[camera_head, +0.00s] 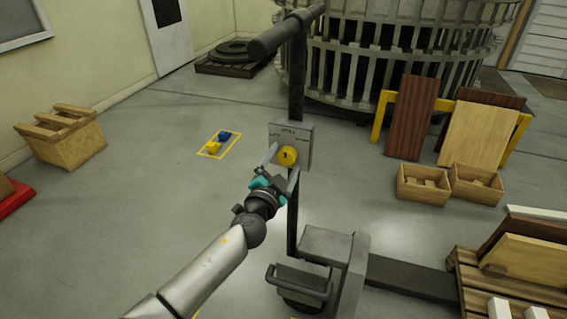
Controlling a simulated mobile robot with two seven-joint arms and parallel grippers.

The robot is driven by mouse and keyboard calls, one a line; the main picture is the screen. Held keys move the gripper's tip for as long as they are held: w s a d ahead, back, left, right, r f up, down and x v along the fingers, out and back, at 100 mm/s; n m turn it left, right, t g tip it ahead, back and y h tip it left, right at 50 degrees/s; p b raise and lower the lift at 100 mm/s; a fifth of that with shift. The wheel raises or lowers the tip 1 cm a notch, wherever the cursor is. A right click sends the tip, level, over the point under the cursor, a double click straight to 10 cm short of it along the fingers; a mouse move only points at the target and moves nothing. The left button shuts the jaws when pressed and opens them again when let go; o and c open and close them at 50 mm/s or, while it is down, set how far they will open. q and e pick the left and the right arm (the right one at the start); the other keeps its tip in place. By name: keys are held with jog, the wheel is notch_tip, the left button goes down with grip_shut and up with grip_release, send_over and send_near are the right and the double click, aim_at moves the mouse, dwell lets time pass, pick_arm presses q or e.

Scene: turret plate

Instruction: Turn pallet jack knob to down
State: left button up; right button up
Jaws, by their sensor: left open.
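The pallet jack knob (287,156) is yellow and round with a dark mark on its face. It sits on a grey panel (304,133) with small lettering, fixed to the dark upright post of the pallet jack (296,85). My left gripper (280,164) is open, in front of the panel. Its two fingers show on either side of the knob's lower part; I cannot tell whether they touch it. My right gripper does not show.
The jack's grey base (333,255) stands below, with a loaded wooden pallet (465,290) at right. Small wooden boxes (424,184) and a rack with boards (411,118) stand behind. A wooden crate (65,140) is at far left. Floor left of the jack is mostly clear.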

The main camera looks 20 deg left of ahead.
pick_arm(q)
jog(key=shift+w, duration=0.1)
jog(key=c, duration=1.4)
jog(key=shift+o, duration=0.2)
